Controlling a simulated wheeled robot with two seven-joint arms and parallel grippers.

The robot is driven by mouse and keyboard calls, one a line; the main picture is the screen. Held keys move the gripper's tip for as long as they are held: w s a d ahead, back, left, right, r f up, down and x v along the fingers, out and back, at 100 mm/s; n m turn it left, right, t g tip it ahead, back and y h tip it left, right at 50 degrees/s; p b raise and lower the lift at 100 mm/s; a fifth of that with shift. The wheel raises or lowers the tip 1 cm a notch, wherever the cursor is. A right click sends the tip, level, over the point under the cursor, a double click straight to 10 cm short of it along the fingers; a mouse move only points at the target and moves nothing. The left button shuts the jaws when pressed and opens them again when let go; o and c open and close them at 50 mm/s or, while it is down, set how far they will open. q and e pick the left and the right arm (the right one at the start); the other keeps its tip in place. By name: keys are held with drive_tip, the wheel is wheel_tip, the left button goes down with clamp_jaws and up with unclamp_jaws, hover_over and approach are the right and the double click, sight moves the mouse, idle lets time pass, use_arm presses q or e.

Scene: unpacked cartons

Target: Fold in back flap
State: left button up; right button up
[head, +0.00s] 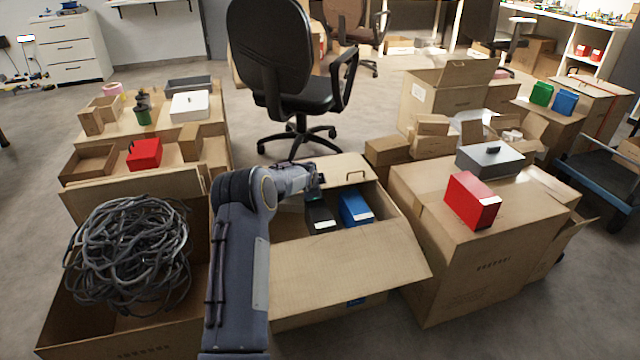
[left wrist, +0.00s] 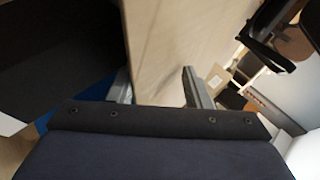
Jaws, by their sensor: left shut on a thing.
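An open cardboard carton stands in the middle of the head view, its front flap (head: 345,268) spread toward me. Its back flap (head: 338,168) rises at the far side and has a dark handle slot. My left gripper (head: 317,182) is at the left part of this back flap. In the left wrist view, the two fingers (left wrist: 157,88) lie on either side of the tan flap panel (left wrist: 172,45), shut on it. A black box (head: 321,217) and a blue box (head: 355,209) stand inside the carton. My right gripper is out of view.
A carton with a tangled grey cable (head: 130,250) stands at the left. A closed carton (head: 480,255) bearing a red box (head: 472,200) and a grey case (head: 490,158) stands close on the right. An office chair (head: 290,90) is behind the open carton.

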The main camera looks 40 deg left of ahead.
use_arm(q)
drive_tip(key=shift+s+a+f, duration=0.1)
drive_tip(key=shift+a+f, duration=0.3)
drive_tip(key=shift+f, duration=0.05)
drive_tip(key=shift+r, duration=0.1)
drive_tip(key=o, duration=0.8)
drive_tip(key=shift+a, duration=0.1)
drive_tip(key=shift+f, duration=0.25)
drive_tip(key=shift+c, duration=0.9)
drive_tip(key=shift+r, duration=0.1)
